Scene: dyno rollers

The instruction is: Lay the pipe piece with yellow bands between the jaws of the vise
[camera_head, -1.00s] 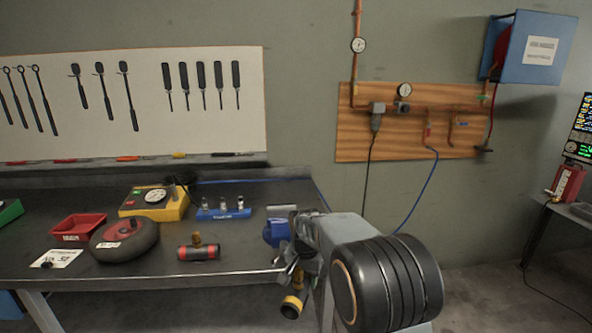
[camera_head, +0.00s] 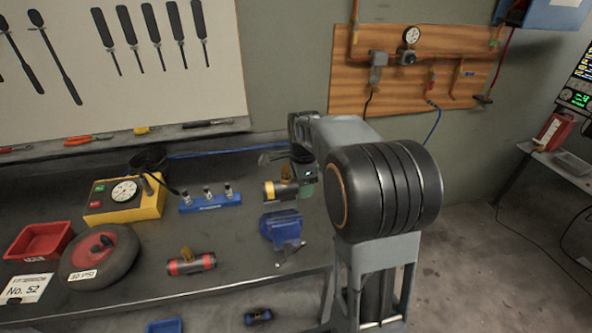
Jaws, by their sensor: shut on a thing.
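The pipe piece with yellow bands (camera_head: 283,191) is dark, with a yellow band at its left end and a yellowish stub on top. It is held roughly level, just above and behind the blue vise (camera_head: 280,228) in the picture. My gripper (camera_head: 290,174) is shut on it near the stub; the fingers are small and partly hidden. The vise stands at the bench's right front corner, with its handle toward the front edge. The gap between its jaws is hard to make out. The pipe appears apart from the vise.
A pipe piece with red bands (camera_head: 191,264) lies on the bench (camera_head: 130,290) left of the vise. A blue rack (camera_head: 210,203), yellow gauge box (camera_head: 124,198), wheel (camera_head: 99,256) and red bin (camera_head: 38,241) stand farther left. A blue-ended piece (camera_head: 258,316) is low in front.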

